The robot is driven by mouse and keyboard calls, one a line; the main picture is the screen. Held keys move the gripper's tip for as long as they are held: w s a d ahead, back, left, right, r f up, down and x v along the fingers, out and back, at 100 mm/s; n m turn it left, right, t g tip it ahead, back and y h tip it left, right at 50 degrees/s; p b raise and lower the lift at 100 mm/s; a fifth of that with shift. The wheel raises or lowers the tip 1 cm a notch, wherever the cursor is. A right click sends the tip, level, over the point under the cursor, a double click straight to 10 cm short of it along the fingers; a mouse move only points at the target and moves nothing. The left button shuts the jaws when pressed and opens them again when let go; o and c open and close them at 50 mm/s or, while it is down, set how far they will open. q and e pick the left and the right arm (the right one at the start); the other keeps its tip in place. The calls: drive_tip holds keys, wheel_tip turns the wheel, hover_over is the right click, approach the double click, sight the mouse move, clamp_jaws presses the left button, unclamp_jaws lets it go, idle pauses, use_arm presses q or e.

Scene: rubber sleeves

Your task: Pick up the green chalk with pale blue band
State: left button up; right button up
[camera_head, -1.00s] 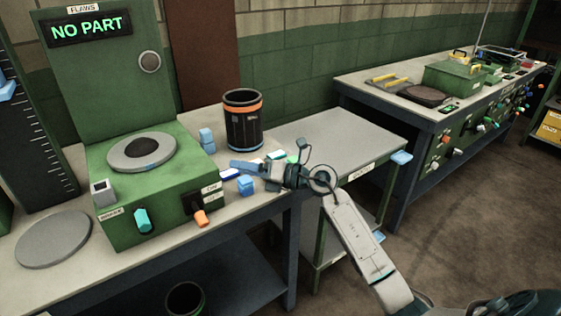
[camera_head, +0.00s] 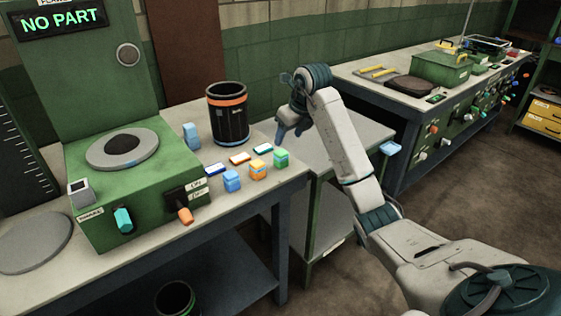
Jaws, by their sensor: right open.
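A small green block (camera_head: 281,158) stands near the right end of the workbench top. It looks like the green chalk; a pale band on it is too small to make out clearly. An orange block (camera_head: 258,170) and a blue block (camera_head: 231,181) stand in a row to its left. My right gripper (camera_head: 290,132) is open and points down, empty, behind and slightly right of the green block, apart from it. My left gripper is not in view.
Flat pieces, blue and white (camera_head: 215,169), orange (camera_head: 239,158) and teal (camera_head: 263,149), lie behind the blocks. A dark bin with an orange band (camera_head: 228,116) and a blue block (camera_head: 192,136) stand behind. A green machine (camera_head: 140,185) fills the left.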

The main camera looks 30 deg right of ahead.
sight(282, 152)
drive_tip(key=x, duration=0.3)
drive_tip(key=shift+f+b, duration=0.1)
drive_tip(key=shift+b, duration=0.2)
drive_tip(key=shift+w+a+f, duration=0.1)
drive_tip(key=shift+w+f, duration=0.2)
drive_tip(key=shift+f, duration=0.25)
drive_tip(key=shift+p+x, duration=0.8)
drive_tip(key=shift+x, duration=1.8)
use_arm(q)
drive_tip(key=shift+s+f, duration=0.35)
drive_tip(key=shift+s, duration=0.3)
use_arm(e)
drive_tip(key=c, duration=1.1)
